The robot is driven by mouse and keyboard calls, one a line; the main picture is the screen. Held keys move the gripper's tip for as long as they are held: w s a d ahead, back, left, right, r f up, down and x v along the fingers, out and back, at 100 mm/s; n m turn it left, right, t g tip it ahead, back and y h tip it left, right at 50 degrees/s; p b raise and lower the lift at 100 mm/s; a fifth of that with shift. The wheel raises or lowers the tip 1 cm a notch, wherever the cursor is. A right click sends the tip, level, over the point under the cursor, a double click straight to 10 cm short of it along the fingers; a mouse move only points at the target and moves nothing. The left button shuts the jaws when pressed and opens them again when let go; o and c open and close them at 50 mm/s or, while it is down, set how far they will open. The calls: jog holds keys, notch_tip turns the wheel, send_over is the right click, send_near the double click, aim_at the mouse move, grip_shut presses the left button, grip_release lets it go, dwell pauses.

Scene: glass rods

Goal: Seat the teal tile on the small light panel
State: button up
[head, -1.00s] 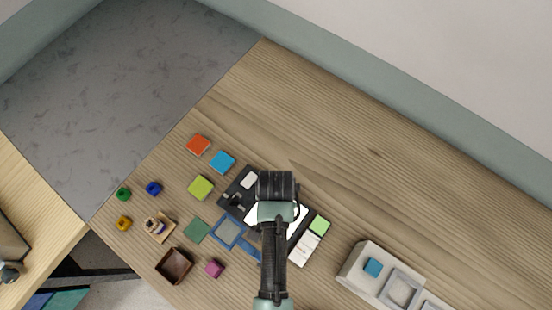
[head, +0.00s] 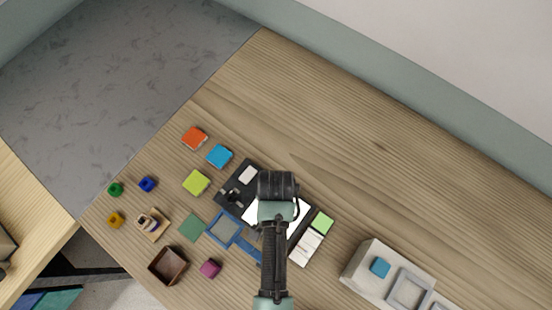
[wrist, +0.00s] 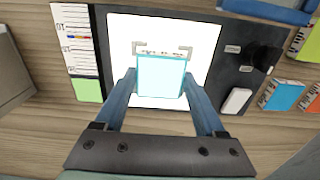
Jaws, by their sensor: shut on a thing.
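The teal tile (wrist: 160,82) shows in the wrist view as a pale, see-through square, lit from behind. My gripper (wrist: 159,75) is shut on it, with one blue finger at each side. The tile lies over the glowing white light panel (wrist: 120,50), beside two small grey corner brackets (wrist: 163,48) at its far edge. I cannot tell whether it touches the panel. In the head view the panel (head: 296,212) shows partly, and my arm hides the tile and fingertips.
The panel sits in a black board (head: 236,188) with a small white block (head: 249,175). A blue-framed magnifier (head: 224,229), coloured blocks, and a brown box (head: 168,266) lie left. A pale stand (head: 362,266) with a blue tile (head: 380,267) is right. The table's upper right is clear.

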jog(key=o, duration=1.5)
notch_tip(320, 180, up, 13)
jog(key=w+r+n+t+b, duration=0.2)
jog(key=w+r+t, duration=0.4)
jog(key=w+r, duration=0.5)
jog(key=w+r+n+t, duration=0.2)
jog(key=w+r+t, duration=0.7)
jog(key=r, duration=0.7)
notch_tip(320, 180, up, 19)
jog(key=n+t+b, duration=0.2)
jog(key=t, duration=0.4)
jog(key=s+r+t, duration=0.2)
jog(key=s+r, duration=0.1)
jog(key=r, duration=0.1)
jog(key=s+r+t, duration=0.2)
jog(key=s+r, duration=0.2)
jog(key=r, duration=0.1)
jog(key=s+r+n+t, duration=0.1)
jog(key=s+r+t, duration=0.1)
jog(key=r, duration=0.3)
jog(key=shift+s+r, duration=0.1)
jog(key=shift+s, duration=0.6)
